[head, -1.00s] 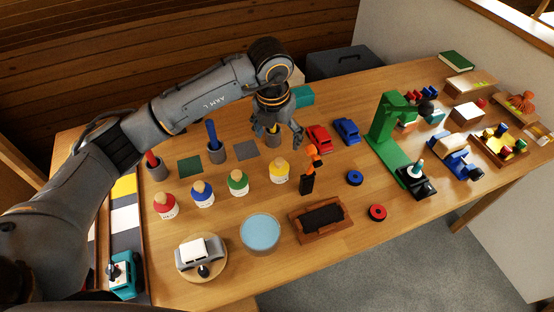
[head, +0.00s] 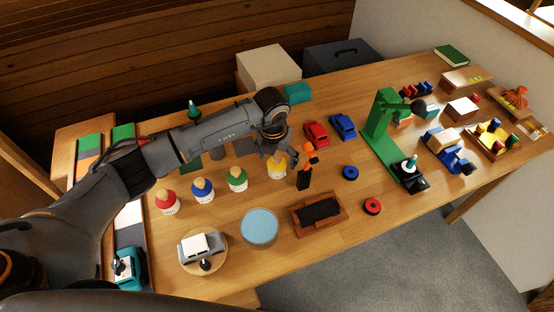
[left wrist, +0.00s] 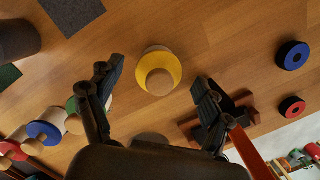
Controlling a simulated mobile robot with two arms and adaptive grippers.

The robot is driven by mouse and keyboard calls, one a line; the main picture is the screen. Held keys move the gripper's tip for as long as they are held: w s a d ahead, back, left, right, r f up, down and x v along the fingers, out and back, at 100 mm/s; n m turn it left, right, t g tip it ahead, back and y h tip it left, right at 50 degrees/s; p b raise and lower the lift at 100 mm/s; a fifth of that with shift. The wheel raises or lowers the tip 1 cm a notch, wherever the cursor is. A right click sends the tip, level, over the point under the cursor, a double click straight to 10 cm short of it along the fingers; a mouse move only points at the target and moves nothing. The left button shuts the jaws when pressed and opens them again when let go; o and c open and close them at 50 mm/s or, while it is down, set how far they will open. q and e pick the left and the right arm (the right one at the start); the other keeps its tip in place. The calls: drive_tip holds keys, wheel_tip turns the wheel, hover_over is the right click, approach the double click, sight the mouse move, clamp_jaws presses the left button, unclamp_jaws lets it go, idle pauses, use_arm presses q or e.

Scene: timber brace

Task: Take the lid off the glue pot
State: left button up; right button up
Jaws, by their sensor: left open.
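A row of small white pots with coloured tops and round wooden knobs stands on the table: red (head: 166,201), blue (head: 202,190), green (head: 237,179) and yellow (head: 277,171). I cannot read which label names glue. My left gripper (head: 281,153) is open and empty above the yellow-topped pot. In the left wrist view, the yellow top (left wrist: 160,70) with its knob (left wrist: 160,82) lies between the spread fingers, apart from both. The gripper partly hides this pot in the head view. My right gripper is not in view.
An orange and black tool (head: 306,167) stands close to the right of the yellow-topped pot. A brown tray (head: 300,228) with a black pad and a light blue round dish (head: 259,227) are nearer the front. Red and blue toy cars (head: 317,133) sit behind. A green press (head: 382,125) stands to the right.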

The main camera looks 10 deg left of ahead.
use_arm(q)
drive_tip(key=shift+s, duration=0.1)
drive_tip(key=c, duration=1.6)
